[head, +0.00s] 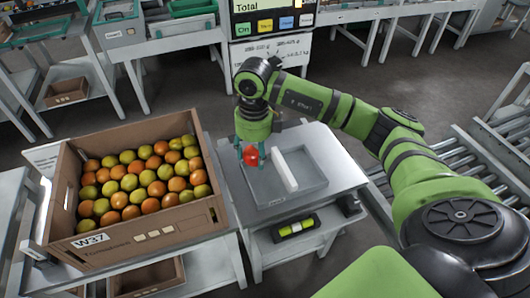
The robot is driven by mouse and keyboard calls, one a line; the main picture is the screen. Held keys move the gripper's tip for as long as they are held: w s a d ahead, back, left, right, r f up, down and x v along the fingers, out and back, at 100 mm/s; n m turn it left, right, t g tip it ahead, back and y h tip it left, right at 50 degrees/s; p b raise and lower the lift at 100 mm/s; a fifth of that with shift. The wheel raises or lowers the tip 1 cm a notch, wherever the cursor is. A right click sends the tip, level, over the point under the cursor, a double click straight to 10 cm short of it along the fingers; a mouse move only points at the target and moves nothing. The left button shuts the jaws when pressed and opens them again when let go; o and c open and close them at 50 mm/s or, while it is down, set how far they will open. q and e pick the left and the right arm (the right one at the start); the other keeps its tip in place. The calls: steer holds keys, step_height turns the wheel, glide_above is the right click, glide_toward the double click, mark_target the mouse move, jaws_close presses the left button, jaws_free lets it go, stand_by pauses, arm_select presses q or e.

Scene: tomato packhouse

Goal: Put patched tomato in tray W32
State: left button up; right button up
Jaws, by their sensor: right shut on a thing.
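My right gripper (251,150), on the green arm coming in from the right, points down and is shut on a red tomato (250,157). It holds the tomato over the left part of a shallow grey tray (309,194), beside a white upright strip (286,171). Whether the tomato is patched is too small to tell. A cardboard crate (189,221) to the left is full of orange, red and yellow-green tomatoes (140,178). Its label (91,241) appears to read W37; no W32 label is legible. My left gripper is not in view.
The grey tray sits on a white stand (340,176) next to the crate's table. A device with yellow-green lights (296,228) is on the shelf below. A roller conveyor (463,160) runs at right. A display (273,14) stands behind.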

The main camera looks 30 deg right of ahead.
steer(key=w+d+f+m, duration=0.1)
steer(key=d+f+m, duration=0.2)
steer(key=m, duration=0.5)
steer(key=m+b, duration=0.2)
steer(key=b, duration=0.4)
glide_above(265, 182)
step_height(265, 182, down, 7)
steer(key=shift+w+r, duration=0.1)
steer(key=shift+f, duration=0.6)
steer(key=shift+f+b, duration=0.7)
steer(key=shift+f, duration=0.15)
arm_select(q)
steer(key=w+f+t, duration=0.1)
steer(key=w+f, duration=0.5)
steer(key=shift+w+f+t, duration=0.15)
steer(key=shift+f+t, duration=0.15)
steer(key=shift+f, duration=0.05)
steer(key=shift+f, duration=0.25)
arm_select(e)
steer(key=shift+f, duration=0.35)
arm_select(q)
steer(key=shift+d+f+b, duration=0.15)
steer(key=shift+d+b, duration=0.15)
steer(key=shift+b, duration=0.1)
arm_select(e)
steer(key=shift+f, duration=0.25)
